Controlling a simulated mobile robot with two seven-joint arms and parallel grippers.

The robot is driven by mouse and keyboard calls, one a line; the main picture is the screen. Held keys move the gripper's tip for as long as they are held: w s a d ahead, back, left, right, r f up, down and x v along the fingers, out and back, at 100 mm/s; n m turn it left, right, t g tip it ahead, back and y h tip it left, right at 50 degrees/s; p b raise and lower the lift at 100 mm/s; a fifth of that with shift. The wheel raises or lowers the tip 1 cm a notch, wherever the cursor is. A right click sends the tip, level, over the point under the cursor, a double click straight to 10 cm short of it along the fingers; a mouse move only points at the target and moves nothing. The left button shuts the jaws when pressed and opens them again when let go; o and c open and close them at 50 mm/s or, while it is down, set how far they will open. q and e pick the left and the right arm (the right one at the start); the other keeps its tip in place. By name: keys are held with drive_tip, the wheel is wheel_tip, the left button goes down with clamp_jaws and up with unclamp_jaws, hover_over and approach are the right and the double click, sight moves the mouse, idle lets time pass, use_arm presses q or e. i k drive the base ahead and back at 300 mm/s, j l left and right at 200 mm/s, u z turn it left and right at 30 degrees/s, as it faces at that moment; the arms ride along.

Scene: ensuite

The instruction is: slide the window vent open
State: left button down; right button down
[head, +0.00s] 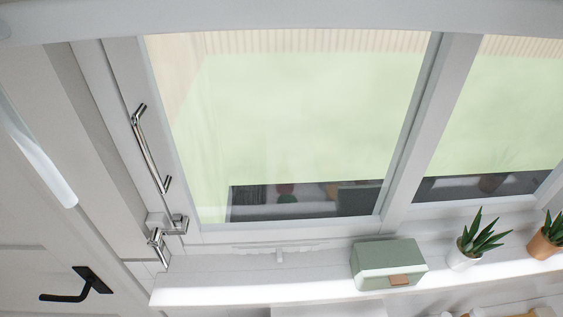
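The window (300,120) fills the upper middle of the head view, its large pane in a white frame. A narrow white vent strip (252,249) runs along the bottom of the frame, just above the sill. A small white tab (280,257) sticks down from the strip near its middle. The strip's slots are too faint to tell open from closed. Neither of my grippers is in view, and nothing touches the vent.
A green box (385,258) stands on the white sill (250,290), right of the tab. Potted plants (466,258) (545,240) stand farther right. A chrome bar handle (149,150) and chrome fittings (163,240) are at left. A black door handle (78,285) is lower left.

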sight(279, 250)
drive_tip(key=i, duration=0.15)
drive_tip(key=l+u, duration=0.1)
drive_tip(key=l, duration=0.3)
drive_tip(key=k+l+u, duration=0.15)
drive_tip(key=l, duration=0.3)
drive_tip(key=l+u, duration=0.1)
drive_tip(key=l, duration=0.3)
drive_tip(key=k+l+u, duration=0.15)
drive_tip(key=l, duration=0.25)
drive_tip(key=k+l+u, duration=0.1)
drive_tip(key=l, duration=0.3)
drive_tip(key=k+l+u, duration=0.1)
drive_tip(key=l, duration=0.25)
